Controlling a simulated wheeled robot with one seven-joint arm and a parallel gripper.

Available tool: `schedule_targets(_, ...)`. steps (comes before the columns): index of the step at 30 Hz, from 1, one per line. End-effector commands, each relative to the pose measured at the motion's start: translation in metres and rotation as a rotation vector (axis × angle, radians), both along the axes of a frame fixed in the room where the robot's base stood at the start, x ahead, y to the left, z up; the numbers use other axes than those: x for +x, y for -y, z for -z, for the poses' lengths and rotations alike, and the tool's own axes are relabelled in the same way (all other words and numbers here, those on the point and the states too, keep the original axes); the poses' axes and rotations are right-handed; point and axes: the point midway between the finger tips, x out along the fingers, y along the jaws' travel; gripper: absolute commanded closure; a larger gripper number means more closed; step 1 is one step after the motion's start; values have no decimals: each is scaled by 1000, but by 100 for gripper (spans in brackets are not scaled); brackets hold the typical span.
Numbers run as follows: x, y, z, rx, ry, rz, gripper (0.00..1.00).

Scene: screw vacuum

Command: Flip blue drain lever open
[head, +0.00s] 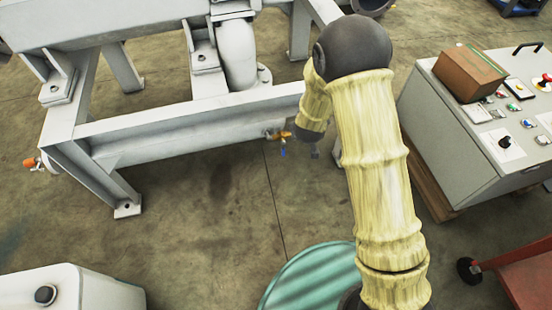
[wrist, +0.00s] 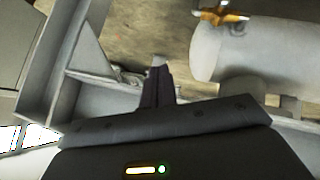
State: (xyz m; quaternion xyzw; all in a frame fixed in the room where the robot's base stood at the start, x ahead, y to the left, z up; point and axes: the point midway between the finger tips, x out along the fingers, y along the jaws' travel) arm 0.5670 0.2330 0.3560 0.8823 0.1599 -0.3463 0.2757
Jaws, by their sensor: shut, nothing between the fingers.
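The blue drain lever (head: 283,152) is a small blue piece hanging below a brass valve (head: 276,135) on the side of the grey frame's lower beam in the head view. In the wrist view, a brass fitting (wrist: 221,16) shows at the top, right of centre; no blue part can be made out there. My gripper (head: 315,153) is just right of the lever in the head view, apart from it in the picture and mostly hidden by my arm. In the wrist view my gripper (wrist: 160,64) has its fingers together, with nothing between them.
The grey steel frame (head: 190,125) stands close behind the valve. A control cabinet (head: 440,125) with a brown box (head: 468,73) is at the right. A green drum (head: 312,280) and a white container (head: 70,292) stand in front. The floor below the lever is clear.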

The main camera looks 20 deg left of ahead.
Motion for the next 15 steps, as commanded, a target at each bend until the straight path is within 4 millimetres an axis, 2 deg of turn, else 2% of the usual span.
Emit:
schedule_targets(1, 0, -13, 16, -29, 26, -26, 100)
schedule_targets(8, -2, -59, 70, -176, 181, -121, 100)
schedule_targets(15, -29, -102, 133, -383, 375, -226, 100)
